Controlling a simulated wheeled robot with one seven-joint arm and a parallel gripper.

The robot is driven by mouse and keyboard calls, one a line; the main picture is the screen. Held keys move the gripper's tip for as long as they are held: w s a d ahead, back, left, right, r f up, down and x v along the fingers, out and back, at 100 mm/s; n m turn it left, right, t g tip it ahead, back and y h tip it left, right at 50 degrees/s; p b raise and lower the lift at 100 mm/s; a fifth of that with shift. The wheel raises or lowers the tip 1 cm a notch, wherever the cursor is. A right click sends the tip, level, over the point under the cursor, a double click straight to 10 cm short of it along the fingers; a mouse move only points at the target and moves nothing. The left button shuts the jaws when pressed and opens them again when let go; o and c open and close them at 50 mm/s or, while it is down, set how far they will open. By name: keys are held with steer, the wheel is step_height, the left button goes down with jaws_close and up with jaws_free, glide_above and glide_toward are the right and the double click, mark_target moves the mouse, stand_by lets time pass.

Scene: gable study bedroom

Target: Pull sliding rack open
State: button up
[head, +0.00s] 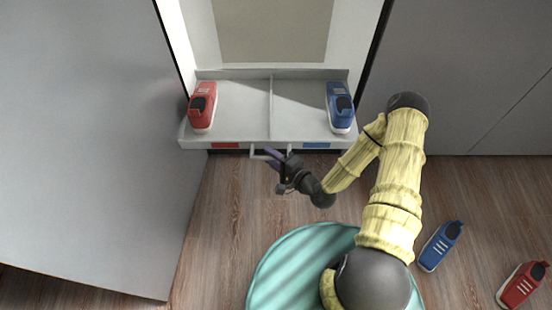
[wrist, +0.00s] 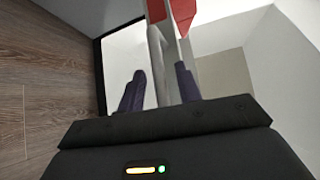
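The sliding rack (head: 240,105) is a light grey tray with a centre divider, in the tall opening at the top of the head view. A red label (head: 226,145) and a blue label (head: 316,145) mark its front edge. A pale bar handle (head: 256,153) sticks out from the middle of that edge. My gripper (head: 273,157) is at the handle. In the wrist view, the handle (wrist: 157,50) reaches between the two dark fingers of my gripper (wrist: 160,88). The fingers stand apart with gaps beside the bar, so they look open around it.
A red shoe (head: 202,106) stands on the rack's left side and a blue shoe (head: 340,107) on its right. A large grey panel (head: 80,140) fills the left. A blue shoe (head: 440,246) and a red shoe (head: 521,285) lie on the wooden floor (head: 225,215) at right.

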steer(key=p+v, duration=0.4)
steer(key=v, duration=1.3)
steer(key=shift+p, duration=0.4)
steer(key=shift+d, duration=0.2)
